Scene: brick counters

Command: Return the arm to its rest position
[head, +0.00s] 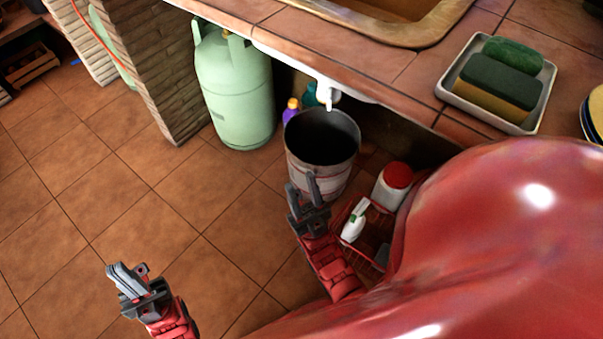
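My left gripper (127,276) is at the lower left, above the tiled floor, with nothing seen in it. Its fingers overlap in this view, so the gap between them cannot be judged. My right gripper (302,189) is near the middle, with its two fingers apart and no object between them. It overlaps the lower front of the dark metal bucket (310,165) in the picture; whether it touches the bucket cannot be told. Both forearms are red and come up from the bottom of the picture.
A green gas cylinder (234,90) stands by a brick pillar (173,65). A red basket (345,215) with bottles sits right of my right gripper. The tiled counter (350,50) overhangs the bucket and bears a sponge tray (447,88). Floor at left is clear.

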